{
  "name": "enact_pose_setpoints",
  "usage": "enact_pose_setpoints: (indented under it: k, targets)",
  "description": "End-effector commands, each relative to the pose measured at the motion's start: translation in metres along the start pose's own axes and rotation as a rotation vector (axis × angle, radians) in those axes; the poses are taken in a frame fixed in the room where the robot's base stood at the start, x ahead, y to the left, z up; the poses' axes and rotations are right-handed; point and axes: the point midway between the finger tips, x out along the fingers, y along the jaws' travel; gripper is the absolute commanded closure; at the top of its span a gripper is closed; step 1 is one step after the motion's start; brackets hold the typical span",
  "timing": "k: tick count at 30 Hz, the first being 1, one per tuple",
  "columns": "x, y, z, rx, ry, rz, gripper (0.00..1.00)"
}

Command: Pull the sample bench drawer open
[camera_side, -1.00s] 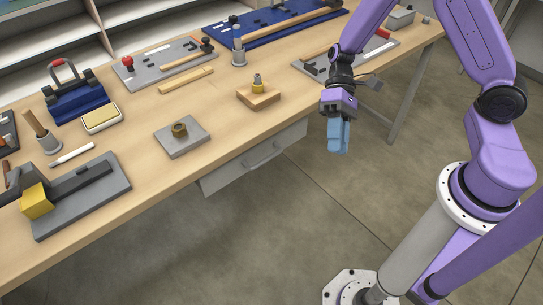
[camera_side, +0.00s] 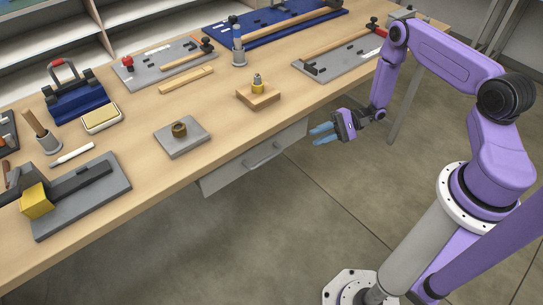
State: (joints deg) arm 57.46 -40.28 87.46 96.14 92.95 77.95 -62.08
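The sample bench drawer (camera_side: 225,176) is a grey-white box front under the bench top, and it looks shut. Its bar handle (camera_side: 264,155) runs across the middle of the front. My gripper (camera_side: 312,134) has a purple body and light blue fingers. It points left toward the drawer, to the right of the handle and apart from it. The two fingers show with a gap between them and nothing in it.
The wooden bench top (camera_side: 215,104) overhangs the drawer. A wooden block with a brass fitting (camera_side: 258,93) and a grey plate with a nut (camera_side: 181,137) stand near its front edge. The floor (camera_side: 270,230) before the drawer is clear.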

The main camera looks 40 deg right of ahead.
Motion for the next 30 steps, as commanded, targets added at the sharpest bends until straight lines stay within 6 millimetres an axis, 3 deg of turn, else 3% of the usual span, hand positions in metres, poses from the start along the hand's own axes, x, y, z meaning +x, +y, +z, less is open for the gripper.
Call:
enact_pose_setpoints:
  k: [21,30]
  targets:
    - [0.13,0.001,0.003,-0.002,-0.007,0.006,0.75]
    - [0.161,0.001,0.003,-0.001,-0.005,0.005,0.75]
